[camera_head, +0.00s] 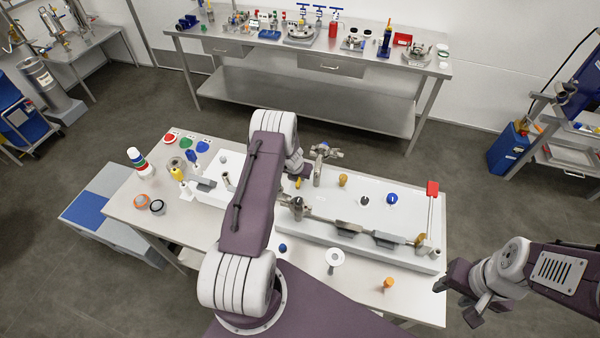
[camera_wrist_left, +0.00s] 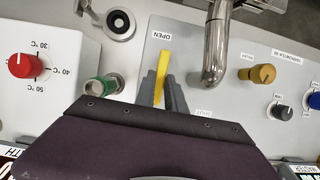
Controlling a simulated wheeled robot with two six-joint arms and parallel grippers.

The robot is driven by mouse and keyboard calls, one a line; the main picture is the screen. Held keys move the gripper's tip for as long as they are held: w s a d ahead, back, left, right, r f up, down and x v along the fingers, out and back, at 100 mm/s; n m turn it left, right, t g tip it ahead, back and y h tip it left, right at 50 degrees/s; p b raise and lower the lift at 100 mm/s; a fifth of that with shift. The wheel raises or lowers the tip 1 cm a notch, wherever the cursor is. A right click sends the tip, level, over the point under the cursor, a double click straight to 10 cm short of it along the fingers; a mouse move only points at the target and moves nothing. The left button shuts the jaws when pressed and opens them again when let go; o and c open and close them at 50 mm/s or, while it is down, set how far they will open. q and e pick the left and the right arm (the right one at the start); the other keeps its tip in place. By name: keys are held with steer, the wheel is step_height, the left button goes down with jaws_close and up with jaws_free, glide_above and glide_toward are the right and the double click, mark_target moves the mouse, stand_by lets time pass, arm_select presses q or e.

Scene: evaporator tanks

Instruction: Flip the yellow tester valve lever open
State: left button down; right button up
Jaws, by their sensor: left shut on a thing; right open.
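The yellow lever (camera_wrist_left: 163,68) stands out on the grey panel in the left wrist view. Its free end points up toward a label reading OPEN (camera_wrist_left: 160,36). My left gripper (camera_wrist_left: 168,92) is shut on the lever, with its dark fingers close on both sides of the lower part. The lever's base is hidden behind the fingers and wrist. In the head view, a small yellow part (camera_head: 298,184) shows just below my left gripper (camera_head: 301,171). My right gripper (camera_head: 468,300) is open and empty, off the table's right side.
A bent metal pipe (camera_wrist_left: 215,45) rises close to the right of the lever, with a brass knob (camera_wrist_left: 262,74) beyond it. A green-ringed fitting (camera_wrist_left: 102,88) and a red temperature knob (camera_wrist_left: 22,65) lie to the left. A red flag-like part (camera_head: 432,188) stands at the panel's right end.

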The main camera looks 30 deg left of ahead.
arm_select(q)
steer(key=shift+w+a+r+n, duration=0.2)
steer(key=shift+w+n, duration=0.05)
steer(key=shift+n, duration=0.05)
steer(key=c, duration=1.4)
jaws_free()
steer(key=shift+d+f, duration=0.1)
steer(key=shift+f, duration=0.05)
steer(key=shift+s+r, duration=0.25)
steer(key=shift+r, duration=0.15)
steer(key=v, duration=0.8)
steer(key=shift+d+b, duration=0.1)
steer(key=shift+b, duration=0.2)
